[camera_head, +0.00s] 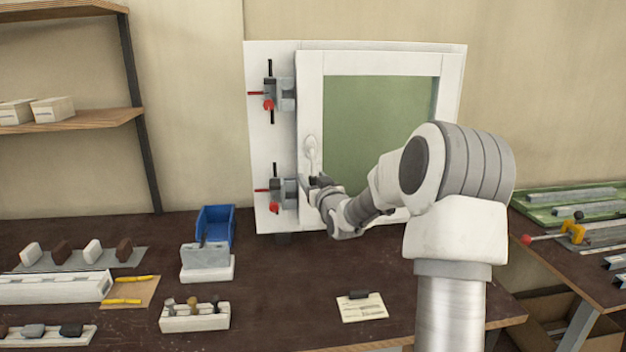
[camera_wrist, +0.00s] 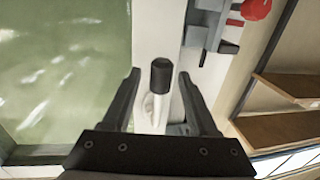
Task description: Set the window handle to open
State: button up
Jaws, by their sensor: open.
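The window handle (camera_head: 310,148) is white and sits on the left upright of the white window frame (camera_head: 312,85), with its lever hanging straight down. In the wrist view the handle (camera_wrist: 153,110) shows a white stem, and a black grip end lies between my fingers. My gripper (camera_head: 318,184) is at the lower end of the lever. In the wrist view my gripper (camera_wrist: 160,73) is open, one finger on each side of the handle, with visible gaps to both. The head view hides most of the lever's lower end behind my gripper.
Two clamps with red parts, an upper one (camera_head: 272,92) and a lower one (camera_head: 277,190), stand left of the frame, close to my gripper. A blue bin (camera_head: 216,224), grey block and small racks occupy the bench's left side.

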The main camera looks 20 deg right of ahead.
grip_shut()
dwell(0.3)
dwell(1.2)
